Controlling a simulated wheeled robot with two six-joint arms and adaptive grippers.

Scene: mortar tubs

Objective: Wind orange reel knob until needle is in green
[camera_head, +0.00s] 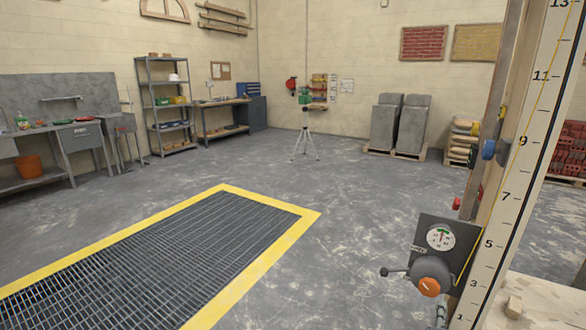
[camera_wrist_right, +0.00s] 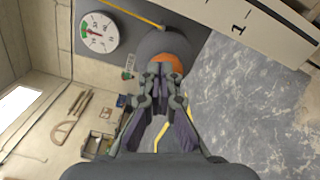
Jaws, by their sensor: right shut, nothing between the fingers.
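The orange reel knob (camera_head: 428,287) sits on the front of a grey round reel (camera_head: 433,270), on a dark plate beside the numbered board. A white dial (camera_head: 440,237) with a green patch is above it; its thin needle is too small to read surely. My right gripper (camera_head: 441,311) is just below the knob, only partly visible at the lower edge. In the right wrist view its fingers (camera_wrist_right: 166,73) are shut and empty, and their tips overlap the orange knob (camera_wrist_right: 168,62), partly hiding it; I cannot tell whether they touch. The dial (camera_wrist_right: 98,32) also shows there. My left gripper is not in view.
A yellow cord (camera_head: 468,255) runs up the numbered board (camera_head: 510,180). Floor left of the reel is clear, with a yellow-edged grating (camera_head: 222,188).

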